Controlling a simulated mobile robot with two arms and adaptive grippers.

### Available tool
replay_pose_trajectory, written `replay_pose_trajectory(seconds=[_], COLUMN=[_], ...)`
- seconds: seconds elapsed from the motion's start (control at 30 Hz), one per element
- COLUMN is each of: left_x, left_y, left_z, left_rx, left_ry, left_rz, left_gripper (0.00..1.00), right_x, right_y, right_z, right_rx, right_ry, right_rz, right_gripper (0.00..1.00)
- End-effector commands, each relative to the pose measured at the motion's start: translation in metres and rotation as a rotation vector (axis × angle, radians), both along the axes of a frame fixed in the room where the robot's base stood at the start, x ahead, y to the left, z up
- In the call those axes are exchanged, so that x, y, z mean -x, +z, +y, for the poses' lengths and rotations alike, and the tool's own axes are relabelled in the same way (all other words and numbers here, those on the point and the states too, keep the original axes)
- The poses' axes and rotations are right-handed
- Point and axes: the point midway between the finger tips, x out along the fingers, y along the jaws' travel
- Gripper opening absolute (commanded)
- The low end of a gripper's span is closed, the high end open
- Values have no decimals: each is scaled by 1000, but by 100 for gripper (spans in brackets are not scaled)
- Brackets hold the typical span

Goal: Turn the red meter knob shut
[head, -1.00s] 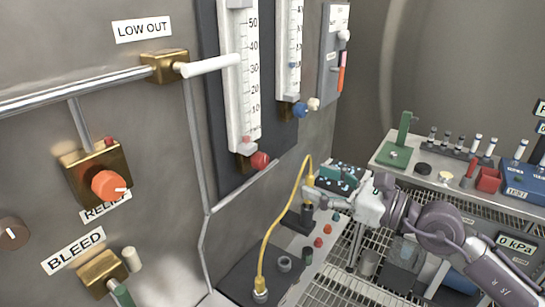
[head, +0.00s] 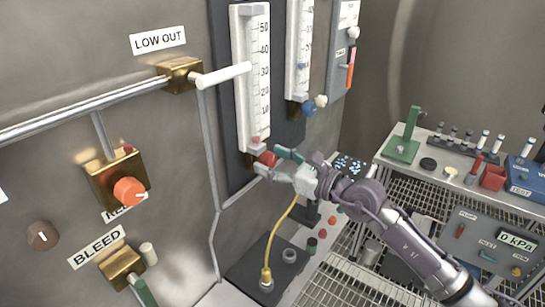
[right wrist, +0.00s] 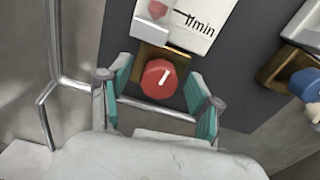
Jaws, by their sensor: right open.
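The red meter knob (head: 267,158) sits at the foot of the left flow meter (head: 250,80), on a brass block. In the right wrist view the red knob (right wrist: 158,78) faces me, its white mark tilted a little right of upright. My right gripper (head: 275,163) is open at the knob. Its teal-padded fingers stand on either side of the knob in the right wrist view, with visible gaps on both sides. A reddish float (head: 255,140) shows low in the meter tube. My left gripper is not in view.
A second meter with a blue knob (head: 308,109) stands to the right. The white LOW OUT lever (head: 222,75) sticks out at upper left. An orange relief knob (head: 129,191) is at lower left. A yellow hose (head: 279,240) runs below my gripper. A bench with tubes is at right.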

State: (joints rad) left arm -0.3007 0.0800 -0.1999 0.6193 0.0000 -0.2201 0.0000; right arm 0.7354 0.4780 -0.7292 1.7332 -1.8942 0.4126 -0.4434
Motion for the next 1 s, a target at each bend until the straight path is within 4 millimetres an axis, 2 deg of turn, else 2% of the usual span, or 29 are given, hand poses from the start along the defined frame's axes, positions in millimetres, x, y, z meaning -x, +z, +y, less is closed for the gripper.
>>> replay_pose_trajectory(seconds=[0.3, 0.67, 0.9, 1.0], left_x=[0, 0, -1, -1], left_y=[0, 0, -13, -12], left_z=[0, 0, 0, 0], left_rx=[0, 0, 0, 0], left_ry=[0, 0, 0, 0], left_rz=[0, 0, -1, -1], left_gripper=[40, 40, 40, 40], right_x=[-1, -1, -1, -1], right_y=[-1, 0, -3, 0], right_z=[2, 2, 2, 2], right_rx=[1, 1, 64, 78], right_ry=[0, 0, 0, -1], right_rz=[0, 1, -88, -107], right_gripper=[64, 4, 4, 4])
